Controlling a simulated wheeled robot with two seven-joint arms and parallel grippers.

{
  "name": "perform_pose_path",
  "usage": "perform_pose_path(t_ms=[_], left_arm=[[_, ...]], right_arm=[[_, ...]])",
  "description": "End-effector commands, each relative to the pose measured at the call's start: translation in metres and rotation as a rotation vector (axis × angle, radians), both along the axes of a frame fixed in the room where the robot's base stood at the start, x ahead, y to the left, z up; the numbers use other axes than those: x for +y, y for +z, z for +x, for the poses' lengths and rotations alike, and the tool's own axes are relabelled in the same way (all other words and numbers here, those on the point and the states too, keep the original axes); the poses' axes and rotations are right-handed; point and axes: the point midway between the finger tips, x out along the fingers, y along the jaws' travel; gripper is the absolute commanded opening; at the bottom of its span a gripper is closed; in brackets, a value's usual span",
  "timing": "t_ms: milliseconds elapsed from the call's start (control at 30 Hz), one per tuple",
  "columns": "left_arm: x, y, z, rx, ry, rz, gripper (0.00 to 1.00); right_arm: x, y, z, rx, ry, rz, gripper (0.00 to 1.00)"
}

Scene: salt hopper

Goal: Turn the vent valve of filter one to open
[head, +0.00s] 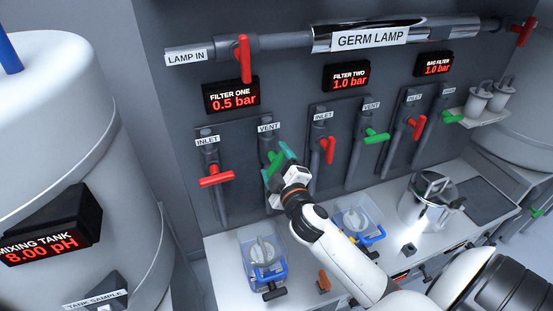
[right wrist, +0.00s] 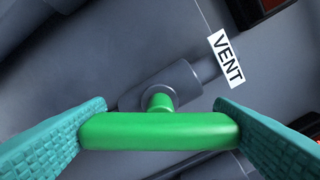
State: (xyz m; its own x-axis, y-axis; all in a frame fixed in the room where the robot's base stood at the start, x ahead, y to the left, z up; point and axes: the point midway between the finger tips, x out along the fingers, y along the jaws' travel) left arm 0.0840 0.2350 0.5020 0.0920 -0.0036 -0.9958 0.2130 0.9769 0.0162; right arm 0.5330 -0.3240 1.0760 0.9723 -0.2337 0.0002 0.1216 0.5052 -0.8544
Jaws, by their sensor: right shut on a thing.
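The vent valve of filter one has a green handle (head: 273,162) on a grey pipe below the VENT label (head: 268,127). In the head view the handle slants, and my gripper covers part of it. In the right wrist view the green handle (right wrist: 160,131) lies level across the picture, with its stem and the grey valve body behind. My right gripper (head: 279,162) is shut on the handle, with one teal finger at each end of it. The filter one display (head: 231,95) reads 0.5 bar. My left gripper is not in view.
The red inlet handle (head: 216,176) of filter one is to the left, crosswise to its pipe. Filter two's red inlet handle (head: 328,150) is close on the right. Below are blue-trimmed clear containers (head: 264,262) on a white bench (head: 226,262).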

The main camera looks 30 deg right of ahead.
Motion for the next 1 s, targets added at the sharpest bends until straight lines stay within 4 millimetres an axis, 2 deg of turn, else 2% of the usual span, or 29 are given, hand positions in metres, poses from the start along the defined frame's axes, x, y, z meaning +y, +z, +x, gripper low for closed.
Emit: perform_pose_path(t_ms=[200,500,1000], left_arm=[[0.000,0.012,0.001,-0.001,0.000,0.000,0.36],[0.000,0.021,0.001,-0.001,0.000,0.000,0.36],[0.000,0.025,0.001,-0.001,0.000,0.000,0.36]], right_arm=[[0.000,0.002,0.000,0.048,0.000,-0.194,0.55],[0.000,0.000,0.000,0.096,0.000,-0.397,0.55],[0.000,-0.001,0.000,0.123,0.000,-0.517,0.55]])
